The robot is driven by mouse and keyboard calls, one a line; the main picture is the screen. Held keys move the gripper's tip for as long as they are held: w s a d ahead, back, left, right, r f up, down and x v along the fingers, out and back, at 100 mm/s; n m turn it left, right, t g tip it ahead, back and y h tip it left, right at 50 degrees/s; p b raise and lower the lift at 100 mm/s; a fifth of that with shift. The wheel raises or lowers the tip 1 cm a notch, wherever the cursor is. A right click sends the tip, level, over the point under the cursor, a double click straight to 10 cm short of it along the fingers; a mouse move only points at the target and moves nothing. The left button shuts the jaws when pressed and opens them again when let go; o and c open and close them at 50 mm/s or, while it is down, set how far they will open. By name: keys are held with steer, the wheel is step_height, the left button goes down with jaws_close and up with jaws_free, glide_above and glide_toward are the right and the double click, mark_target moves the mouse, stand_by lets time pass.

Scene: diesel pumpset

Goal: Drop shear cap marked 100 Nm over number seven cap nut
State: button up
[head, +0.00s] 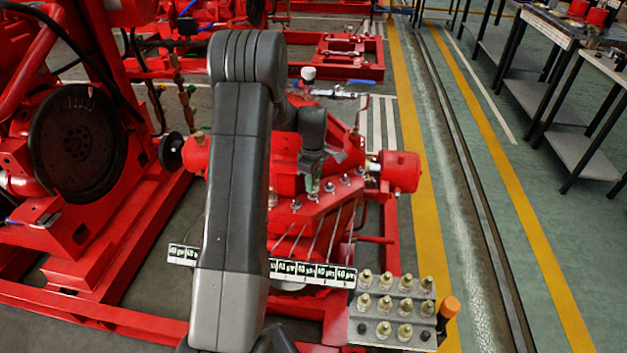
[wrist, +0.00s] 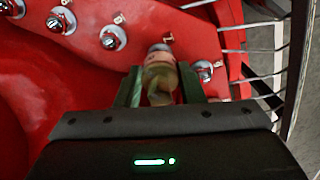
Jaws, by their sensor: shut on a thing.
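In the wrist view my gripper (wrist: 158,90) is shut on a pale amber, translucent shear cap (wrist: 160,72), held between two dark green fingers. Any marking on the cap is not readable. The cap is over the red flange, in line with the row of cap nuts; whether it touches a nut beneath is hidden. Bare cap nuts show left of it (wrist: 113,37) and right of it (wrist: 203,70), with small tags beside them too blurred to read. In the head view my gripper (head: 313,180) is low over the red flange (head: 315,212) with its row of nuts.
A grey rack (head: 395,310) of several pale caps stands at the lower right, next to an orange-handled tool (head: 449,308). A strip of labels (head: 313,272) runs along the front of the pump, partly behind my arm. Thin metal rods (head: 335,232) slope down from the flange.

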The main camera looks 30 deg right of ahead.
steer(key=shift+f, duration=0.1)
steer(key=shift+f+b, duration=0.4)
steer(key=shift+f, duration=0.15)
steer(key=o, duration=1.1)
steer(key=shift+c, duration=0.2)
step_height(320, 180, up, 14)
steer(key=shift+p, duration=0.45)
step_height(320, 180, up, 7)
steer(key=p, duration=0.6)
steer(key=shift+f, duration=0.15)
